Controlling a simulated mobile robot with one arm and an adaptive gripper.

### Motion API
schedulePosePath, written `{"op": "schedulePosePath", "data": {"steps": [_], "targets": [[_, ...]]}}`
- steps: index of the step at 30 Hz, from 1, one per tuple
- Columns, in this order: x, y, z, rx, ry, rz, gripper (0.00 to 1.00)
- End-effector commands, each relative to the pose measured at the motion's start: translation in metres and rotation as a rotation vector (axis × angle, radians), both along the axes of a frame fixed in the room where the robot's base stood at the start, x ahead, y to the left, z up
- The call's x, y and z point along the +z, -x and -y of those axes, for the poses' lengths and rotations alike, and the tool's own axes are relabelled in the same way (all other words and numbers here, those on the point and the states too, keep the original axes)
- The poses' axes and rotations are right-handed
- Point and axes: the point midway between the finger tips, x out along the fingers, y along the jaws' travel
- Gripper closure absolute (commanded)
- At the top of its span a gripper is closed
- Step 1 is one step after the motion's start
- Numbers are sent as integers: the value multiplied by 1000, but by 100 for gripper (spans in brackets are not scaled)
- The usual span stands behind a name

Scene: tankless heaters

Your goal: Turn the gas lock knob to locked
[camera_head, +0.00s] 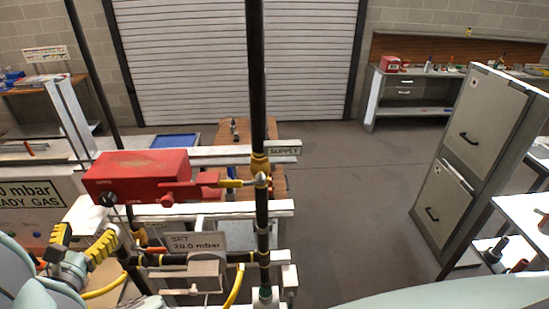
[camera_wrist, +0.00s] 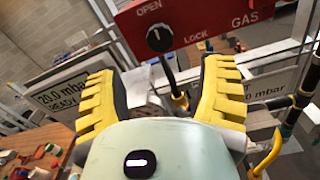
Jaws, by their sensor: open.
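The gas lock knob (camera_wrist: 159,39) is a small round black knob with a white mark, on the face of a red box (camera_wrist: 215,22) lettered OPEN, LOCK and GAS. The white mark is on its upper part, towards OPEN. In the head view the knob (camera_head: 108,198) is at the lower left of the red box (camera_head: 140,170). My gripper (camera_wrist: 160,85) has yellow ribbed finger pads spread wide apart, with nothing held between them. The knob appears beyond the fingertips, apart from them. In the head view my gripper (camera_head: 82,242) is below and left of the knob.
A dark vertical pipe (camera_head: 255,90) with a yellow-and-red lever (camera_head: 235,183) stands right of the box. Signs for 20.0 mbar (camera_head: 197,242) and ready gas (camera_head: 30,194) flank the area. White rails (camera_head: 225,208) run below the box. Grey cabinets (camera_head: 470,150) stand right; the floor between is clear.

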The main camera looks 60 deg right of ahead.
Motion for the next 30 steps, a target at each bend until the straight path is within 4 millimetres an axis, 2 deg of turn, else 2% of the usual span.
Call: {"op": "schedulePosePath", "data": {"steps": [14,30], "targets": [[2,-24,35,-7,-1,-2,30],[0,-50,62,2,1,2,30]]}}
